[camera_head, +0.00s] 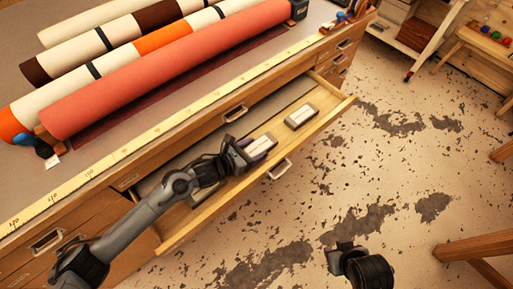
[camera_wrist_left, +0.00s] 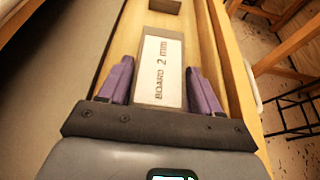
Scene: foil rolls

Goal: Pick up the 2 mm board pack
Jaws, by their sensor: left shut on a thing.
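The 2 mm board pack (camera_wrist_left: 162,65) is a pale block with a white label reading "BOARD 2 mm". In the head view it lies in the open drawer, and its label (camera_head: 262,143) shows past my left fingers. My left gripper (camera_head: 242,154) reaches down into the drawer and is shut on the pack. In the left wrist view its purple fingers (camera_wrist_left: 162,85) stand on either side of the pack's near part. My right gripper (camera_head: 345,250) shows only as a dark part over the floor at the lower right, and its jaws are unclear.
A second pack (camera_head: 301,116) lies farther along the open drawer (camera_head: 205,213). The drawer's front and its handle (camera_head: 280,168) stick out over the floor. Foil rolls (camera_head: 165,75) and a yellow ruler strip (camera_head: 150,135) lie on the cabinet top. A wooden stool (camera_head: 475,248) stands right.

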